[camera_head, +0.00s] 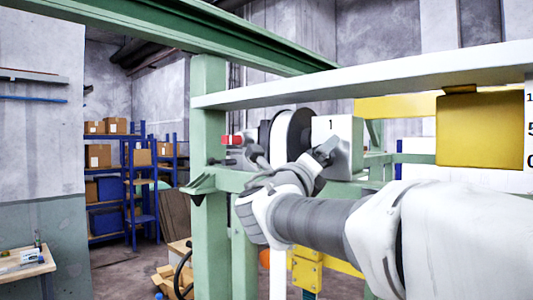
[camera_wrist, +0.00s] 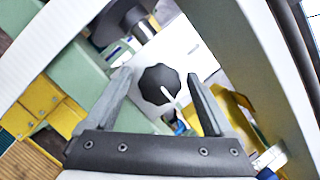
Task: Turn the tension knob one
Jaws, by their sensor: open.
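The tension knob (camera_wrist: 158,83) is a black, lobed knob with a white pointer line, on a white plate. In the wrist view the pointer slants to the lower right. My gripper (camera_wrist: 160,77) is open, with one finger on each side of the knob and visible gaps between. I cannot tell how far the fingertips are from it in depth. In the head view my gripper (camera_head: 291,153) is in front of the white box (camera_head: 345,135) marked 1. The knob cannot be made out there.
A green post (camera_head: 210,150) and a long white beam (camera_head: 370,76) frame the work area. A white-and-black reel (camera_head: 291,130) sits left of the box, with a red part (camera_head: 233,140) beside it. A yellow block (camera_head: 485,130) hangs at right. Shelves with boxes (camera_head: 98,155) stand far back.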

